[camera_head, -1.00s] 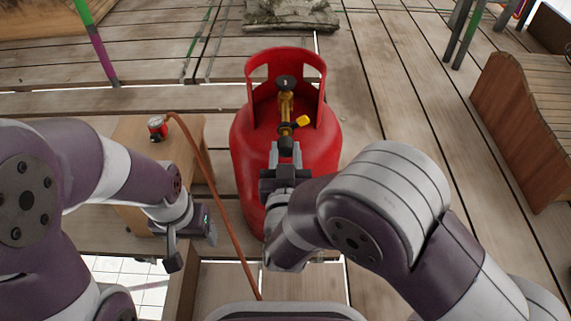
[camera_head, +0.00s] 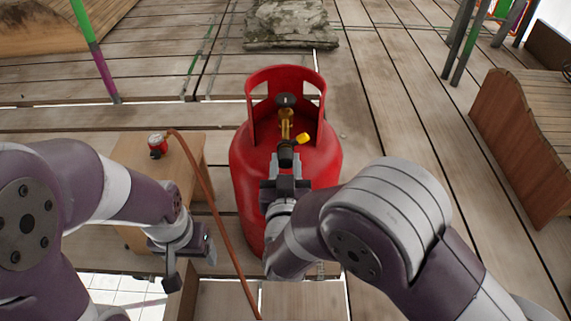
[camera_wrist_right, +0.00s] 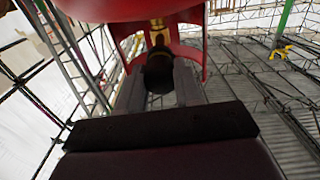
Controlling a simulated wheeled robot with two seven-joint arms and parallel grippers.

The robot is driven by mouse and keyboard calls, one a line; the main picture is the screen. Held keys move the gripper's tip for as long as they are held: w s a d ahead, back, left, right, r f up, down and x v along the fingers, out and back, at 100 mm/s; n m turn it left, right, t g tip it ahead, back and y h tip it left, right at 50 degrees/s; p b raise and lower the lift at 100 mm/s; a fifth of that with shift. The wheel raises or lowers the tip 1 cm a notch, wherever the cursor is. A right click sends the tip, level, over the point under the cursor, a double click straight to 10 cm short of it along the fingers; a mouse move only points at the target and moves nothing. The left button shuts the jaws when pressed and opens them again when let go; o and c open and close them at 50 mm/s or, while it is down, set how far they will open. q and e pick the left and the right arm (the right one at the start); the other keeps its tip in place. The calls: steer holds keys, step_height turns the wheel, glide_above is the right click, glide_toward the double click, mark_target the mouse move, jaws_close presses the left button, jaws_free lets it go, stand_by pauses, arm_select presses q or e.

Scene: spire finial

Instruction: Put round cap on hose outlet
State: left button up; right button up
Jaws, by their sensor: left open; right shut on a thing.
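The red gas cylinder (camera_head: 250,160) stands upright ahead of me, with a brass valve (camera_head: 286,122) inside its collar. My right gripper (camera_head: 286,167) is shut on a black round cap (camera_head: 286,152) at the near side of the valve. In the right wrist view the cap (camera_wrist_right: 158,72) sits between the two fingers, right in front of the brass outlet (camera_wrist_right: 158,38). I cannot tell whether cap and outlet touch. My left gripper (camera_head: 190,262) is open and empty at the left, near the small wooden table.
The small wooden table (camera_head: 140,180) at the left carries a red regulator (camera_head: 157,142). An orange hose (camera_head: 205,185) runs from it down toward me. A yellow tag (camera_head: 303,138) hangs by the valve. The red collar (camera_head: 317,92) surrounds the valve. A wooden bench (camera_head: 520,150) stands at the right.

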steer(key=shift+p, duration=0.65)
stand_by(1.2)
steer(key=shift+w, duration=0.55)
stand_by(0.3)
steer(key=o, duration=1)
steer(key=shift+o, duration=0.2)
steer(key=shift+s, duration=0.45)
steer(key=s+p, duration=0.3)
steer(key=s, duration=0.8)
steer(key=shift+s, duration=0.4)
